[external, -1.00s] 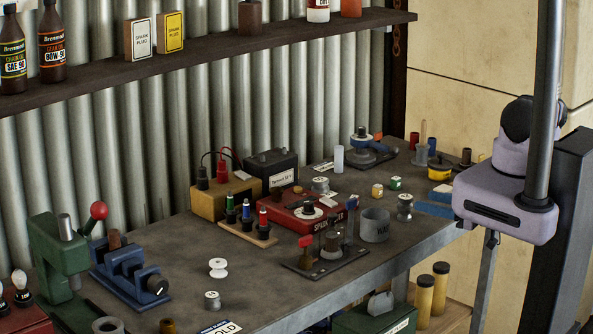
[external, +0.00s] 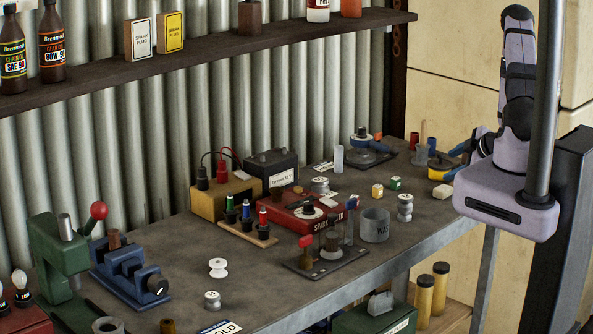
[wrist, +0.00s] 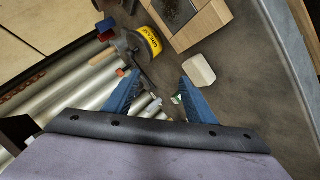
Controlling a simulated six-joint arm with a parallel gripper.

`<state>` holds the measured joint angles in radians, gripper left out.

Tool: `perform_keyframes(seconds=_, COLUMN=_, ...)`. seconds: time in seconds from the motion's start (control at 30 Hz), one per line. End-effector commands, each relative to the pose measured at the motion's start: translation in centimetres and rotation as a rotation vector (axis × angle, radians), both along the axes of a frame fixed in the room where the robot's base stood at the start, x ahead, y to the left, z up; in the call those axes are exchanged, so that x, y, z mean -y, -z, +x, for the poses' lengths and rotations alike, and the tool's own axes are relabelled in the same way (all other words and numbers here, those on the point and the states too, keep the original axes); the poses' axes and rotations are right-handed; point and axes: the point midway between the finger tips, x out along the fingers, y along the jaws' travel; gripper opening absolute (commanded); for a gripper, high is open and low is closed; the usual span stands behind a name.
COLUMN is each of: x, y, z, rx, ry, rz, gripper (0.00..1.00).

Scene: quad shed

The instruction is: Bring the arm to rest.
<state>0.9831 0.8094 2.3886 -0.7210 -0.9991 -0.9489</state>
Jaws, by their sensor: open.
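My gripper (wrist: 160,76) shows in the wrist view as two blue fingers spread apart, with nothing held between them. In the external view, my arm (external: 518,75) stands raised at the right, bent at a high elbow. A blue part of the gripper (external: 462,147) shows over the far right end of the workbench (external: 130,310), and the rest of it is mostly hidden behind my arm. How high it is above the bench I cannot tell.
In the wrist view, a yellow round thing (wrist: 150,39), a wooden box (wrist: 203,24) and a whitish block (wrist: 198,70) lie beyond the fingers. A grey tin (external: 375,225) and a red case (external: 295,213) stand on the bench. The front middle is fairly clear.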

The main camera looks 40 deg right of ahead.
Motion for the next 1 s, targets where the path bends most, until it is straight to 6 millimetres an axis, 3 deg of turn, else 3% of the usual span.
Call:
perform_keyframes(seconds=0.03, x=-0.2, y=0.0, z=1.0, rx=-0.046, ry=-0.008, rz=-0.019, gripper=0.51)
perform_keyframes(seconds=0.27, x=-2.5, y=-1.7, z=3.2, rx=-0.251, ry=0.041, rz=-0.031, gripper=0.51)
perform_keyframes(seconds=0.43, x=-7.5, y=-3.9, z=3.4, rx=-0.372, ry=0.094, rz=0.041, gripper=0.51)
perform_keyframes(seconds=0.57, x=-13.6, y=-4.4, z=0.5, rx=-0.490, ry=0.209, rz=0.215, gripper=0.51)
perform_keyframes(seconds=0.7, x=-19.4, y=-4.9, z=-3.9, rx=-0.617, ry=0.358, rz=0.374, gripper=0.51)
perform_keyframes(seconds=0.83, x=-23.1, y=-5.4, z=-7.8, rx=-0.718, ry=0.475, rz=0.460, gripper=0.51)
perform_keyframes(seconds=1.0, x=-25.6, y=-6.0, z=-11.2, rx=-0.797, ry=0.576, rz=0.512, gripper=0.51)
